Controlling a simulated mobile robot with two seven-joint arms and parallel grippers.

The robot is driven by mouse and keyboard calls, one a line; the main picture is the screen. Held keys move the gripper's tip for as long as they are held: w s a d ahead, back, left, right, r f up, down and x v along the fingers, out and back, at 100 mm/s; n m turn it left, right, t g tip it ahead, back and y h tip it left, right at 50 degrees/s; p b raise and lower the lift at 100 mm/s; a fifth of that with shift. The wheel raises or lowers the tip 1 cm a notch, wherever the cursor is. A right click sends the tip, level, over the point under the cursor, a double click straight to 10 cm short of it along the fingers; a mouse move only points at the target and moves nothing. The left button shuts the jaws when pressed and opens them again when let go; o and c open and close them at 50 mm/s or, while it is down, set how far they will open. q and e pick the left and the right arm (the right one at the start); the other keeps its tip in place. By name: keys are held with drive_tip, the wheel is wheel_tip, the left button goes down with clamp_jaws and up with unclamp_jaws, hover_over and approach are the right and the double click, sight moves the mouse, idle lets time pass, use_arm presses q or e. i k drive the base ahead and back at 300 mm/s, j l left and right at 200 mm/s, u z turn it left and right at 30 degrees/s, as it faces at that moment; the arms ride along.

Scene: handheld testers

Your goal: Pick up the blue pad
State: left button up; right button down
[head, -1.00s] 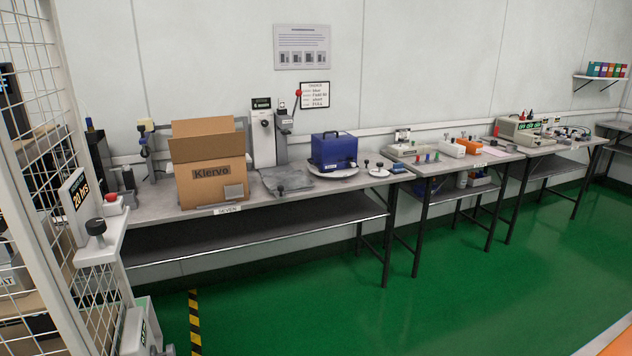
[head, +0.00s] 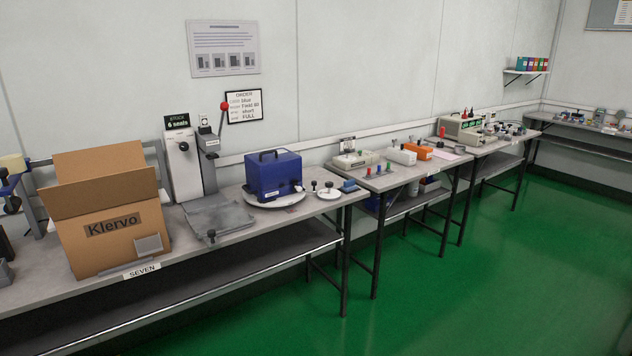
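A small blue block-like item (head: 349,186), which looks like the blue pad, lies near the right end of the long grey bench (head: 255,226). It is beside a small white disc with a black knob (head: 328,193). A larger blue case with a handle (head: 273,175) stands on a round white plate (head: 275,200) to its left. Neither of my grippers is in view.
An open cardboard box (head: 112,218) marked Klervo stands at the left of the bench. A grey press with a red-knobbed lever (head: 186,165) stands behind a grey sheet (head: 219,216). Further benches with testers (head: 355,159) continue right. The green floor (head: 450,290) in front is clear.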

sight(349, 184)
drive_tip(key=i+z, duration=0.25)
drive_tip(key=i, duration=0.25)
drive_tip(key=i+z, duration=0.3)
drive_tip(key=i, duration=0.25)
drive_tip(key=i+z, duration=0.3)
drive_tip(key=i, duration=0.2)
drive_tip(key=i+j+z, duration=0.1)
drive_tip(key=i+z, duration=0.2)
drive_tip(key=i, duration=0.15)
drive_tip(key=i+z, duration=0.45)
drive_tip(key=i, duration=0.65)
drive_tip(key=i+u, duration=0.35)
drive_tip(key=i+l+u, duration=0.15)
drive_tip(key=i+u, duration=0.15)
